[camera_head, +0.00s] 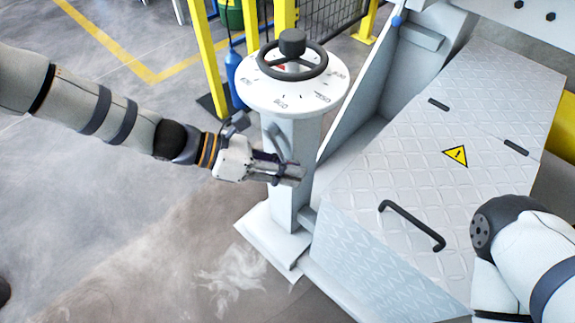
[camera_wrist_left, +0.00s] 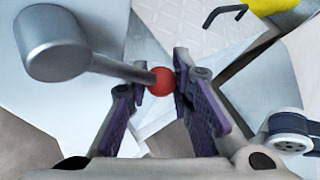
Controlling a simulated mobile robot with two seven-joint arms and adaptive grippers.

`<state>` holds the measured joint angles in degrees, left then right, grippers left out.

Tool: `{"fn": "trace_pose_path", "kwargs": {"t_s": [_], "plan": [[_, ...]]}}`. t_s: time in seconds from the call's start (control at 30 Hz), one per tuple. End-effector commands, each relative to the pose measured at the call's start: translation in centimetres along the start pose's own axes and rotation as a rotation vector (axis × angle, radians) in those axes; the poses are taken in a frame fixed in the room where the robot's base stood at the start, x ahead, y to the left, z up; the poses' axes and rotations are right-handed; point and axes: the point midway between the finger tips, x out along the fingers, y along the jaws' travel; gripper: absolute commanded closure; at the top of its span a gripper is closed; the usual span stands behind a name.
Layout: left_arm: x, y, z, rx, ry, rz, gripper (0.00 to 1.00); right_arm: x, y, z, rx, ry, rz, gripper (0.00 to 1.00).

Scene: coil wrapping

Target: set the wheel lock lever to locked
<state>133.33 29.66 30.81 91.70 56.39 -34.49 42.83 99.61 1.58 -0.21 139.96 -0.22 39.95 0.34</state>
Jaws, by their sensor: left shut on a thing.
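The wheel lock lever (camera_wrist_left: 122,70) shows in the left wrist view as a grey rod running from a round metal hub (camera_wrist_left: 52,48) to a red ball knob (camera_wrist_left: 160,84). My left gripper (camera_wrist_left: 161,92) is shut on the red knob, with a purple-padded finger on either side. In the head view my left gripper (camera_head: 296,174) is at the front of the white pedestal (camera_head: 292,205), below its dial, and hides the knob. The black handwheel (camera_head: 318,62) sits on top of the marked dial plate (camera_head: 252,91). My right gripper is out of view.
A grey tread-plate cover (camera_head: 400,165) with a black handle (camera_head: 412,226) and a warning sign lies right of the pedestal. Yellow posts (camera_head: 208,55) and a blue cylinder (camera_head: 236,72) stand behind. The floor at left is clear.

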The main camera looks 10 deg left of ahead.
Motion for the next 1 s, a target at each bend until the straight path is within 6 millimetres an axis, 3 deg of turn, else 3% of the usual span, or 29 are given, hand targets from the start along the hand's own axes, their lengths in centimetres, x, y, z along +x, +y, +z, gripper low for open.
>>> {"fn": "trace_pose_path", "kwargs": {"t_s": [0.13,0.17,0.23,0.73,1.0], "plan": [[0.0,0.0,0.5,0.007,-0.01,-0.001,1.0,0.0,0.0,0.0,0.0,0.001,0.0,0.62],[0.0,0.0,0.5,0.007,-0.01,-0.001,0.73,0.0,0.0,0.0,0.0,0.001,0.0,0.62],[0.0,0.0,0.5,0.006,-0.008,-0.001,0.59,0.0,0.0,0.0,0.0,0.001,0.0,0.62],[-0.3,0.1,0.1,0.001,-0.002,0.002,0.59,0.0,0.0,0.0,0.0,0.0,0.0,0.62],[-5.0,0.1,0.2,0.001,-0.005,0.004,0.59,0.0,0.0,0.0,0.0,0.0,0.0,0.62]]}}
